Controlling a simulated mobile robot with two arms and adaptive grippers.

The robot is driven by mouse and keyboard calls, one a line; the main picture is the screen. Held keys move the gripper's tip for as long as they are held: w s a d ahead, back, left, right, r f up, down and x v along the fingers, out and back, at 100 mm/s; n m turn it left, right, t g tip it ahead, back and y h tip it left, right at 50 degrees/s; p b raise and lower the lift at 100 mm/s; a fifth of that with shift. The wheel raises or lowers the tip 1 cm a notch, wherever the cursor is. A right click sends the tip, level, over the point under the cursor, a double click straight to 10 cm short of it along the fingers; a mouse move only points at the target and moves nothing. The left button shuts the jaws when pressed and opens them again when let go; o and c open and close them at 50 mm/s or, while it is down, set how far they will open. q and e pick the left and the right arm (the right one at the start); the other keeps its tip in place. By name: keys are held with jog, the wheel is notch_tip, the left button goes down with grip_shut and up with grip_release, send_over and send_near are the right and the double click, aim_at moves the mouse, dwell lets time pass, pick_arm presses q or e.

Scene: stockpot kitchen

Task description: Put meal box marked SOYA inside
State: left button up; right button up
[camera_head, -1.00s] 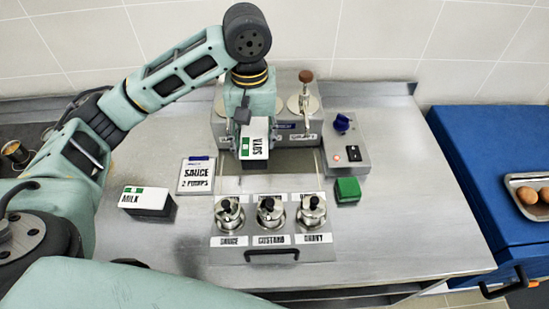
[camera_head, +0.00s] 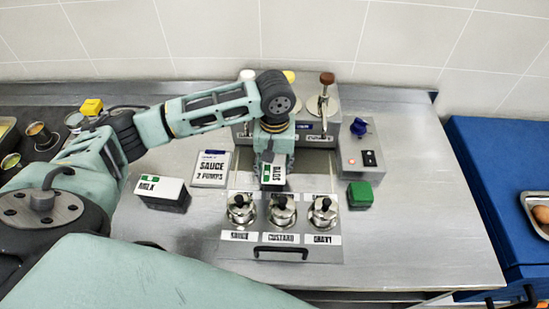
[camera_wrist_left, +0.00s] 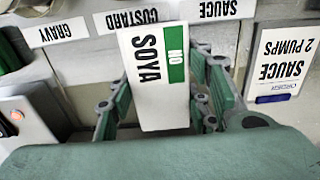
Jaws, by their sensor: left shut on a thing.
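My left gripper (camera_head: 272,158) is shut on the white meal box marked SOYA (camera_head: 273,174), which has a green label. The box is just behind the front row of lidded pots (camera_head: 281,209), nearest the middle one. Whether it touches anything is unclear. In the left wrist view the SOYA box (camera_wrist_left: 152,85) sits between my fingers, its label readable sideways. A dark box with a white top marked MILK (camera_head: 163,192) stands on the counter to the left. My right gripper is not in view.
A sign reading SAUCE 2 PUMPS (camera_head: 212,168) lies left of the gripper. A steel pump unit (camera_head: 330,125) stands behind. A control box (camera_head: 361,157) and a green block (camera_head: 360,195) are to the right. The front counter (camera_head: 400,245) is clear.

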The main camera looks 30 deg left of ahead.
pick_arm(q)
jog(key=w, duration=0.1)
jog(key=w+a, duration=0.1)
jog(key=shift+w+a+r+p, duration=0.1)
jog(key=shift+w+r+p, duration=0.05)
jog(key=shift+w+p, duration=0.2)
jog(key=shift+s+f, duration=0.1)
jog(key=shift+f, duration=0.6)
jog(key=shift+s, duration=0.1)
jog(key=o, duration=1.4)
jog(key=shift+f, duration=0.1)
